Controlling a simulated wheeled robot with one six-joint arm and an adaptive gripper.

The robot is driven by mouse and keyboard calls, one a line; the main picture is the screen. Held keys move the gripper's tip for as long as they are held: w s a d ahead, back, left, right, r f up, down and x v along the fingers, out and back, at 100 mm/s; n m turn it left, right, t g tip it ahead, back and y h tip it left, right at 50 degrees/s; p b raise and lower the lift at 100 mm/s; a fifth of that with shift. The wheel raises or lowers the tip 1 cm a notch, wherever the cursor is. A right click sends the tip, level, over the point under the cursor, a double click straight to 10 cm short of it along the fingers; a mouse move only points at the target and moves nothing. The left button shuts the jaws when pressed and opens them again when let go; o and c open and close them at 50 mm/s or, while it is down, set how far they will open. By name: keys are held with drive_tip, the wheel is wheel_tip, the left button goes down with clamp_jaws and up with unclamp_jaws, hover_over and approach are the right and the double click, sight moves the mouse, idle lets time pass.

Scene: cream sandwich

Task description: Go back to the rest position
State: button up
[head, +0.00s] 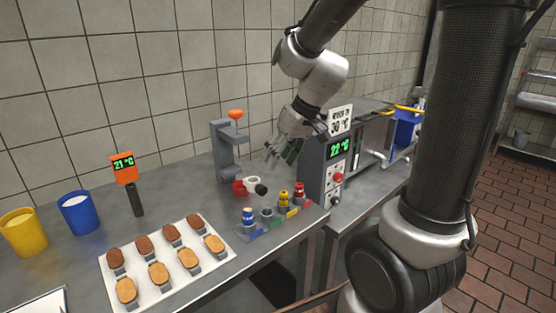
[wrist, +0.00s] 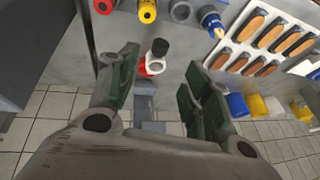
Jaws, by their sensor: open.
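My gripper (head: 284,152) hangs above the counter, between the grey stand and the machine with the green display. In the wrist view my gripper (wrist: 160,95) shows its two green-lined fingers spread apart with nothing between the pads. Beyond the fingertips, a white ring-shaped piece with a black end (wrist: 157,56) lies by a red part. The same white piece (head: 254,185) sits on the counter at the foot of the grey stand (head: 224,150), apart from my gripper.
A white tray (head: 113,276) holds several oval biscuits. A rack (head: 285,225) with coloured nozzles stands at the counter's front edge. Yellow (head: 25,235) and blue (head: 79,217) cups and an orange thermometer (head: 124,169) are at left. The display machine (head: 338,165) stands close right of my gripper.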

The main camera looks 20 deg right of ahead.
idle(0.3)
drive_tip(key=s+d+r+m+h, duration=0.1)
drive_tip(key=s+d+r, duration=0.2)
drive_tip(key=s, duration=0.6)
drive_tip(key=s+d+r+m+h, duration=0.2)
drive_tip(key=s+d+r, duration=0.2)
drive_tip(key=s, duration=0.5)
drive_tip(key=shift+s+d+t, duration=0.2)
drive_tip(key=shift+d+t, duration=0.2)
drive_tip(key=shift+d, duration=0.75)
